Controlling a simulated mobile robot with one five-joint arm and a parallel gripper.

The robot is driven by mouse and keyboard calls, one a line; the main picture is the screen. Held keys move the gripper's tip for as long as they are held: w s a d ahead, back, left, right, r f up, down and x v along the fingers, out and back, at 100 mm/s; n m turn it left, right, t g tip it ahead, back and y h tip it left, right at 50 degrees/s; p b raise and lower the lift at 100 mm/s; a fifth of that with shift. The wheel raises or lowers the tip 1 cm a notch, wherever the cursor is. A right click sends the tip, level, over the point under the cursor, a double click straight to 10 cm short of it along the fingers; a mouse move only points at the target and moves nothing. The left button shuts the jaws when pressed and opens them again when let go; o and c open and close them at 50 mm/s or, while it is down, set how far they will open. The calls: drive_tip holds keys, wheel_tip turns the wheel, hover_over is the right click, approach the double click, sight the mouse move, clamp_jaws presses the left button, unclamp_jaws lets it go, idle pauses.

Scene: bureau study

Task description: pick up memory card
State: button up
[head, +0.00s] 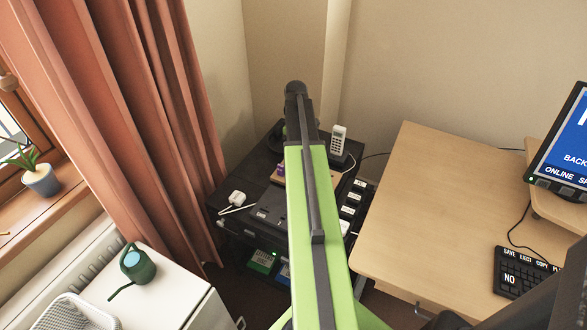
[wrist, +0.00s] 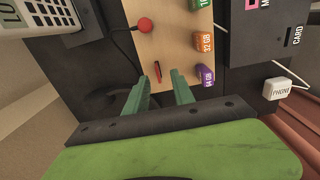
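In the wrist view a wooden board (wrist: 160,45) bears a row of coloured blocks: a purple one marked 64 GB (wrist: 205,76), an orange one marked 32 GB (wrist: 205,42) and a green one (wrist: 199,5) cut by the top edge. A thin red and dark piece (wrist: 157,73), perhaps the memory card, stands at the board between my fingertips. My gripper (wrist: 161,84) is open, its two green fingers on either side of that piece with gaps. In the head view my arm hides the gripper and most of the board; a purple block (head: 281,169) shows.
A red knob (wrist: 145,24) on a cord is on the board. A dark panel marked CARD (wrist: 293,38) and a white PHONE plug (wrist: 277,89) lie to the right. A cordless phone (head: 338,140) stands on the black cabinet (head: 255,190); a wooden desk (head: 420,190) is at right.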

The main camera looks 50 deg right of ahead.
drive_tip(key=f+b, duration=0.1)
drive_tip(key=f, duration=0.1)
drive_tip(key=f+b, duration=0.2)
drive_tip(key=shift+d+f, duration=0.2)
drive_tip(key=shift+f, duration=0.05)
drive_tip(key=shift+r, duration=0.2)
clamp_jaws()
